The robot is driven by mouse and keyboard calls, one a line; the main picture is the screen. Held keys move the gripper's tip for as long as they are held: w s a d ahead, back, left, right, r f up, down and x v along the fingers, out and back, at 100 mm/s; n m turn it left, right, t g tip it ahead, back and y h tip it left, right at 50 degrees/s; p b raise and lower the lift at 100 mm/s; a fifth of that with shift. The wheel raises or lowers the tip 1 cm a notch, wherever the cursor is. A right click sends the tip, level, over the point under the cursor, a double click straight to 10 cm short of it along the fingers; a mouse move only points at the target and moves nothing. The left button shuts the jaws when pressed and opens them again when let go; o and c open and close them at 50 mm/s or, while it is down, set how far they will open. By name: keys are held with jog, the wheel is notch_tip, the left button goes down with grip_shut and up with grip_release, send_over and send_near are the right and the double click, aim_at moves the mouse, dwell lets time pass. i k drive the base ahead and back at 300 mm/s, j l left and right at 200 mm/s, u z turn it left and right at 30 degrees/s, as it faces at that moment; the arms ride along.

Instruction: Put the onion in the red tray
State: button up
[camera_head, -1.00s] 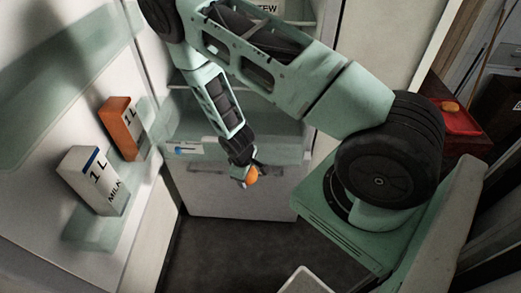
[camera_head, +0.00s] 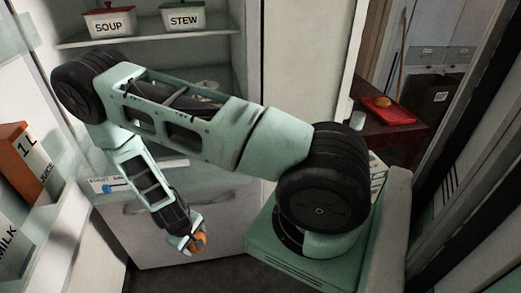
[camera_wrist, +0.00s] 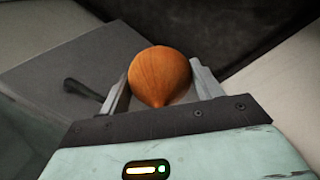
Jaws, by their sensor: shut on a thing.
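The onion (camera_wrist: 160,76) is orange-brown and sits between the two fingers of my gripper (camera_wrist: 160,90) in the wrist view. My gripper is shut on it. In the head view my gripper (camera_head: 194,243) hangs low in front of the white fridge drawer, with the onion (camera_head: 201,241) at its tip. The red tray (camera_head: 388,114) lies on a dark red table at the right, far from my gripper. A small orange item (camera_head: 382,102) rests in the tray.
The open fridge holds a soup pot (camera_head: 110,21) and a stew pot (camera_head: 183,17) on a shelf. An orange juice carton (camera_head: 22,165) and a milk carton (camera_head: 10,235) stand in the door at left. The table (camera_head: 372,130) is beyond a pale panel.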

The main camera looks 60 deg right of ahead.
aim_at(393, 116)
jog(key=k+l, duration=0.25)
jog(key=l, duration=0.2)
jog(key=k+l, duration=0.2)
jog(key=l, duration=0.25)
jog(key=k+l, duration=0.25)
jog(key=l, duration=0.2)
jog(key=k+l, duration=0.2)
jog(key=l, duration=0.25)
jog(key=k+l, duration=0.25)
jog(key=l, duration=0.25)
jog(key=k+l, duration=0.25)
jog(key=l, duration=0.2)
jog(key=k+l, duration=0.2)
jog(key=l, duration=0.25)
jog(key=k+l, duration=0.25)
jog(key=l, duration=0.2)
